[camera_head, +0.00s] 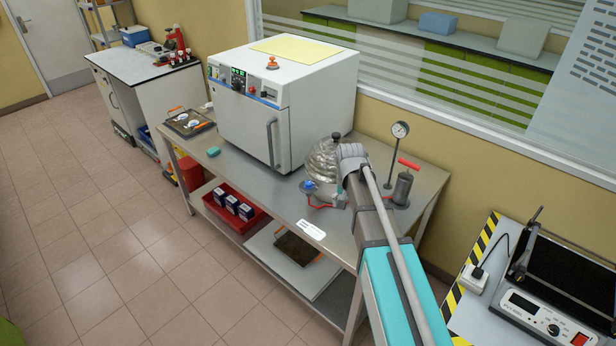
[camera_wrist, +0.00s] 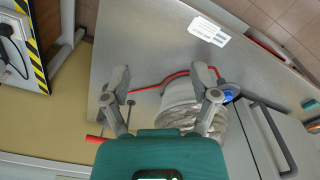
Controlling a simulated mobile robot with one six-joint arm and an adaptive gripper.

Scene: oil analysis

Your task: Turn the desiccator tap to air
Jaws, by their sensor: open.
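The desiccator (camera_head: 322,158) is a clear, shiny dome on the steel bench beside the oven; my arm partly covers it in the head view. A small blue knob (camera_head: 309,185), which looks like the tap, stands by its front with red tubing. In the wrist view the desiccator (camera_wrist: 178,108) lies below and between my fingers, partly behind the right one. The blue part (camera_wrist: 230,95) shows just right of that finger. My gripper (camera_wrist: 162,73) is open and empty, above the bench.
The white oven (camera_head: 290,110) is close on the left. A white label (camera_head: 311,229) lies on the bench's front, which is otherwise clear.

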